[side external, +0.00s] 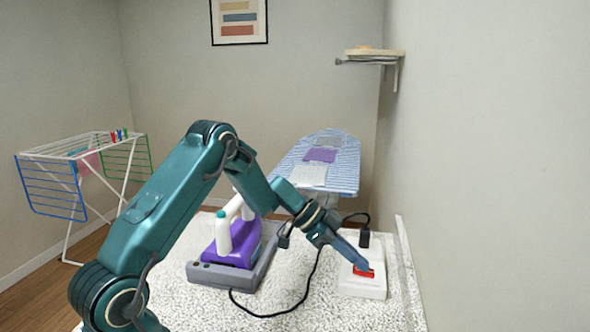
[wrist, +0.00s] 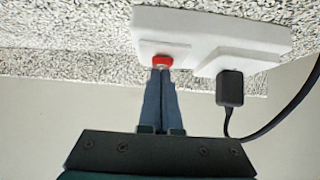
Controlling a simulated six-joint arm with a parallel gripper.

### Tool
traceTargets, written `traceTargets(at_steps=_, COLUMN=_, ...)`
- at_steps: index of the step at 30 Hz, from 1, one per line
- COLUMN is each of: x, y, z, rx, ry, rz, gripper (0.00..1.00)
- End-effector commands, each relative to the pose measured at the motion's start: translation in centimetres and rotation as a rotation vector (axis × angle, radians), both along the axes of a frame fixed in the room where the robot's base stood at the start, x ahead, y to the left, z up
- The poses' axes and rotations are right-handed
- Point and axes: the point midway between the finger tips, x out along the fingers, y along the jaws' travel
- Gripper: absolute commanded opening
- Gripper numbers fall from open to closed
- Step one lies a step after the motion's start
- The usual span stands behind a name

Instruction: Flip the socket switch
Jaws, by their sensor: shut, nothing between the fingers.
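The white socket block (side external: 362,288) lies on the speckled counter, with a red switch (side external: 362,271) on its top. It also shows in the wrist view as a white block (wrist: 195,28) with the red switch (wrist: 161,61). A black plug (wrist: 230,88) sits in the socket beside the switch. My gripper (side external: 366,267) is shut and empty, its fingertips at the red switch. In the wrist view the tips of my gripper (wrist: 161,72) meet the edge of the switch and partly cover it; whether they press it I cannot tell.
A purple and white iron (side external: 234,245) stands on a grey base (side external: 205,274) left of the socket block. A black cable (side external: 300,296) runs across the counter between them. The wall is close on the right. An ironing board (side external: 345,178) and drying rack (side external: 50,187) stand behind.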

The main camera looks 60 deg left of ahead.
Motion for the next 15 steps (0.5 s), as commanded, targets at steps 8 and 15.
traceTargets(at_steps=8, x=0.4, y=-0.2, z=4.7, rx=0.002, ry=-0.012, rz=0.001, gripper=0.00)
traceTargets(at_steps=15, x=-2.0, y=2.2, z=8.9, rx=0.001, ry=-0.011, rz=0.004, gripper=0.00)
